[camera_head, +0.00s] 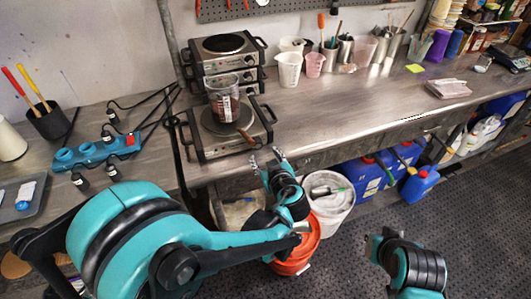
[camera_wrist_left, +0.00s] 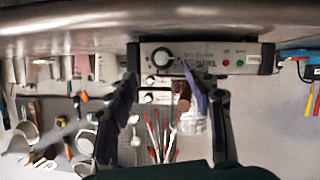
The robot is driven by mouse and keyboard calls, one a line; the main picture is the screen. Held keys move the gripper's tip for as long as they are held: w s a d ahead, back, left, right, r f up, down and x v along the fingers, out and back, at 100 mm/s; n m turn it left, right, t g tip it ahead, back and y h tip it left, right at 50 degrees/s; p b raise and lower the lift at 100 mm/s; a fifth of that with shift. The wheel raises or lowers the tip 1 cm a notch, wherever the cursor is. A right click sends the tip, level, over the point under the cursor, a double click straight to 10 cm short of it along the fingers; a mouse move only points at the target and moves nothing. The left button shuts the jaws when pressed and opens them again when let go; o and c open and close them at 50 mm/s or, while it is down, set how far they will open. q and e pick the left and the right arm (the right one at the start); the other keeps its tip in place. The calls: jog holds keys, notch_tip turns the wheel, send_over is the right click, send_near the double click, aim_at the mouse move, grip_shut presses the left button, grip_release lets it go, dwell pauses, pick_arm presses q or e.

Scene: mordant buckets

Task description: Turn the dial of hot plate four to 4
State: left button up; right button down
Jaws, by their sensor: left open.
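A hot plate (camera_head: 232,137) stands alone at the counter's front edge, with a glass beaker (camera_head: 223,98) of dark contents on it. In the left wrist view, which is upside down, its front panel (camera_wrist_left: 205,58) shows a black round dial (camera_wrist_left: 163,58) and small red and green lights. The panel's lettering and the dial's setting are too blurred to read. My left gripper (camera_head: 266,156) is open and empty just in front of this panel; its fingers (camera_wrist_left: 160,78) stand either side of the dial, apart from it. My right gripper (camera_head: 373,247) is low over the floor, its jaws unclear.
More hot plates (camera_head: 225,50) are stacked behind. A white bucket (camera_head: 330,197) and an orange bucket (camera_head: 298,255) stand below the counter edge near my left arm. Blue jugs (camera_head: 365,177) are under the counter.

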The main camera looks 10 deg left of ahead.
aim_at(258, 146)
pick_arm(q)
jog(key=b+x, duration=0.2)
jog(key=x, duration=0.5)
jog(key=shift+w+a, duration=0.15)
jog(key=shift+a, duration=0.05)
jog(key=c, duration=1.2)
